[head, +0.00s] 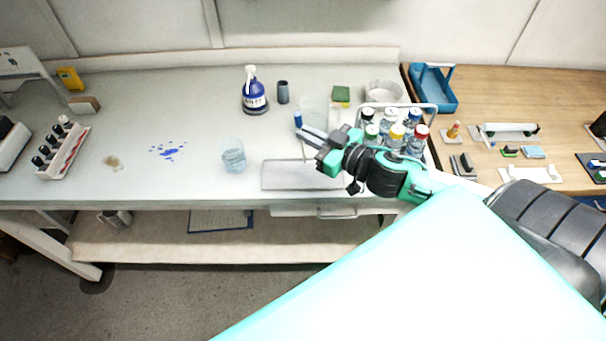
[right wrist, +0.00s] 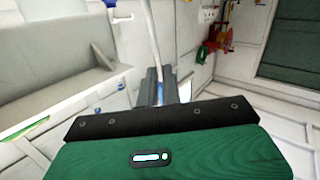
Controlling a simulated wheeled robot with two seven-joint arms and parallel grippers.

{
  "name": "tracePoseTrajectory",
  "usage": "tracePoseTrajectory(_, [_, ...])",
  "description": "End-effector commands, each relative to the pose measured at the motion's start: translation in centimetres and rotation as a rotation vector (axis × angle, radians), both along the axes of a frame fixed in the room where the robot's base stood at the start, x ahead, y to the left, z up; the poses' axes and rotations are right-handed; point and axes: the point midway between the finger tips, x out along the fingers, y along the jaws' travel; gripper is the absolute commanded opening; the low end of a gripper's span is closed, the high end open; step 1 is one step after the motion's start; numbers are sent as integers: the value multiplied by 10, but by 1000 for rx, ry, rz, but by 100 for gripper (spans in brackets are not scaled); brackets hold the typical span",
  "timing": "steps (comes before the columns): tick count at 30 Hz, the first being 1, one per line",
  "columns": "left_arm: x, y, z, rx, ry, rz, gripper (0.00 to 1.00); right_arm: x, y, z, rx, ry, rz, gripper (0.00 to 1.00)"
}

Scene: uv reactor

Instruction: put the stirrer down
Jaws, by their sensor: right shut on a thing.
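My right gripper (head: 312,134) is shut on the stirrer, above the bench behind the grey tray. The stirrer's blue end (head: 298,119) stands above the fingertips, and its thin pale rod hangs below them toward the tray. In the right wrist view the pale rod (right wrist: 151,38) rises from between the dark fingers (right wrist: 160,88). The grey rectangular tray (head: 300,184) lies at the bench's front edge; nothing is seen lying on it. I cannot tell whether the rod's lower tip touches anything. My left gripper is not in view.
A glass of clear liquid (head: 233,157) stands left of the tray. A clear beaker (head: 312,106) stands behind the gripper. Capped bottles (head: 391,120) crowd the right. Blue spots (head: 170,152) mark the open bench at left.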

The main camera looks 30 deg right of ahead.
Motion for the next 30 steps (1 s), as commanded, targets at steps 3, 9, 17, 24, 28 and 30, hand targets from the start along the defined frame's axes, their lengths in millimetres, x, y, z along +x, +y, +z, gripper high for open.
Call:
tracePoseTrajectory(3, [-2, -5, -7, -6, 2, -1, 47, 8, -17, 16, 10, -4, 87, 0])
tracePoseTrajectory(9, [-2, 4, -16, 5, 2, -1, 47, 20, -34, 62, 54, -6, 258, 0])
tracePoseTrajectory(17, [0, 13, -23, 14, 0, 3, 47, 26, -33, 115, 101, -1, 437, 0])
tracePoseTrajectory(24, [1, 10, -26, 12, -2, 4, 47, 26, -31, 106, 117, 1, 471, 0])
tracePoseTrajectory(28, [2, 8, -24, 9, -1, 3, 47, 26, -31, 77, 120, 1, 470, 0])
tracePoseTrajectory(30, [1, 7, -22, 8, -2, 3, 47, 26, -31, 60, 119, 0, 469, 0])
